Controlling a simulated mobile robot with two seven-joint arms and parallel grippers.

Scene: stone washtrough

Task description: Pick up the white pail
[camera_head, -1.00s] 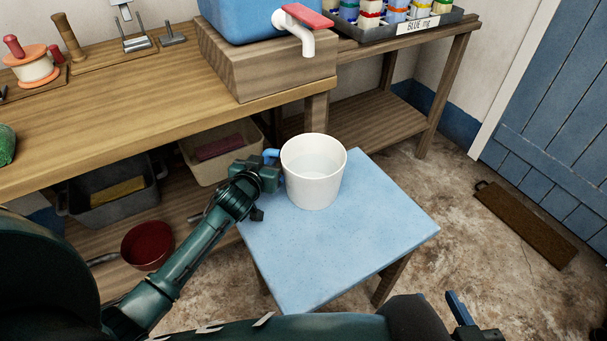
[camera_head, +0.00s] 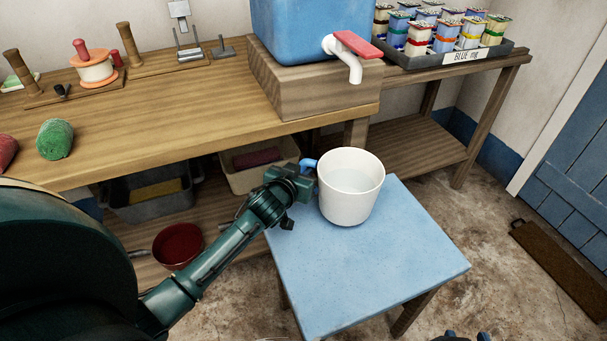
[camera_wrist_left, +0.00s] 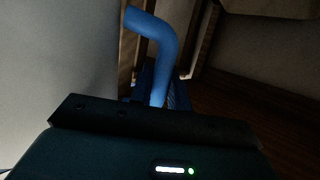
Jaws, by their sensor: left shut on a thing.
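The white pail (camera_head: 350,205) is upright over the far part of the blue-topped stool (camera_head: 370,265), with what looks like water in it. I cannot tell whether its base touches the stool. Its blue handle (camera_head: 308,163) sticks out on the left side. My left gripper (camera_head: 303,180) is shut on this handle, beside the pail. In the left wrist view the bent blue handle (camera_wrist_left: 160,45) rises from the jaws, and the pail's pale wall (camera_wrist_left: 50,65) fills the left. Only small tips of my right gripper (camera_head: 467,336) show at the bottom edge.
A wooden bench (camera_head: 190,125) runs behind, carrying a blue water tank (camera_head: 300,30) with a red-handled tap (camera_head: 350,55) beyond the pail. A tray of bobbins (camera_head: 455,50) stands at right. A red bowl (camera_head: 178,245) is below left. The stool's near half is clear.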

